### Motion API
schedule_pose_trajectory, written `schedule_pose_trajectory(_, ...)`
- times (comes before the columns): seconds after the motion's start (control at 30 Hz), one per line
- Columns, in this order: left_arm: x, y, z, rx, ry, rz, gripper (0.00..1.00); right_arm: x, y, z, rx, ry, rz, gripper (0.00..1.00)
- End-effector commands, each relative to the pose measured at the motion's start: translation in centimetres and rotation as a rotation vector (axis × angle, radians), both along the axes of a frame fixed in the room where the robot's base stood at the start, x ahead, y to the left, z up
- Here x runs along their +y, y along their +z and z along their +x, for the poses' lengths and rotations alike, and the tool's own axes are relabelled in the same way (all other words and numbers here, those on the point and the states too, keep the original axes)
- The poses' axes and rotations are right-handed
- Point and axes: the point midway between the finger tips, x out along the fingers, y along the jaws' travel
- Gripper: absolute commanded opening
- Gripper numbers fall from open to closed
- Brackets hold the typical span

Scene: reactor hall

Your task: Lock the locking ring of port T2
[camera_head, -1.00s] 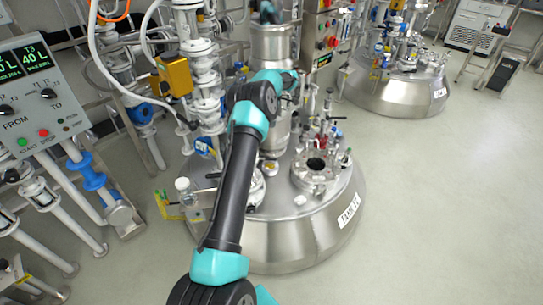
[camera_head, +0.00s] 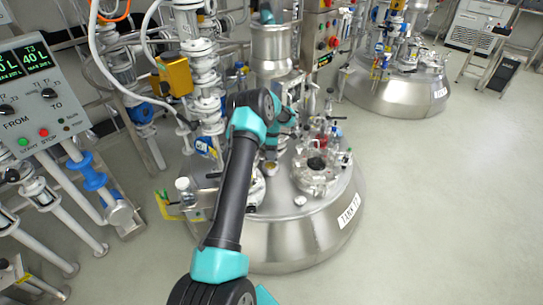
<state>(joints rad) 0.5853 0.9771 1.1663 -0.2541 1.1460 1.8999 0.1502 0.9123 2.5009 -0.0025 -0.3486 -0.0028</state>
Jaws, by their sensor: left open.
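The steel tank (camera_head: 300,245) stands in the middle, with a label on its front that I read only in part as "TANK T". On its lid, right of my arm, is a round port (camera_head: 316,163) with a dark centre and a metal flange. Its locking ring is too small to make out, so I cannot tell how it is turned. My left arm rises from the bottom and bends down over the lid. My left gripper (camera_head: 271,167) is small and partly hidden behind my arm, left of the port and apart from it. It is open. My right gripper is not in view.
Glass and metal fittings (camera_head: 328,130) crowd the lid behind the port. A control panel (camera_head: 40,95) and pipes fill the left. A second tank (camera_head: 395,95) stands behind.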

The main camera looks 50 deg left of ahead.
Motion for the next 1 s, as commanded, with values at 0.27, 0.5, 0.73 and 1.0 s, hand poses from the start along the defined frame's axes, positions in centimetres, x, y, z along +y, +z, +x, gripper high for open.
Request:
schedule_pose_trajectory(0.27, -0.13, -0.67, -0.17, -0.002, 0.000, 0.001, 0.41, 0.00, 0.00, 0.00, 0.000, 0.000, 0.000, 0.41)
schedule_pose_trajectory(0.5, -0.13, -0.65, -0.17, -0.001, 0.000, 0.001, 0.30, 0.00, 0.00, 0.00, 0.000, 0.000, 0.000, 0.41)
schedule_pose_trajectory(0.73, -0.12, -0.63, -0.17, -0.001, 0.000, 0.001, 0.08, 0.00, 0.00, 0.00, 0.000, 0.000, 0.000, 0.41)
schedule_pose_trajectory(1.0, -0.12, -0.62, -0.16, -0.001, 0.000, 0.001, 0.00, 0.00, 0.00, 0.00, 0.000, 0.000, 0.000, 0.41)
